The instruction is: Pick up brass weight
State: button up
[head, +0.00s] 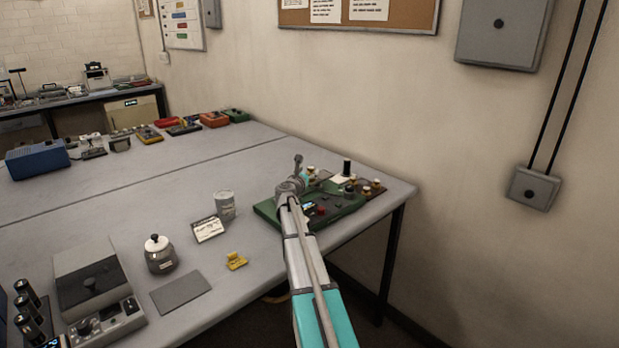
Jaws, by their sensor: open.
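I cannot pick out a brass weight for certain. A small yellow piece (236,261) lies on the table left of my arm, but its material is unclear. Several small brass-coloured pieces (366,191) stand at the right end of the green board (268,211). My arm reaches in from the bottom, and its far joint is in front of the green board. No gripper fingers show, and the arm hides part of the board.
A grey instrument (92,283) stands at the left front. A wall bounds the right.

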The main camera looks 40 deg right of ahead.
aim_at(310, 169)
jog(key=shift+x, duration=1.7)
grip_shut()
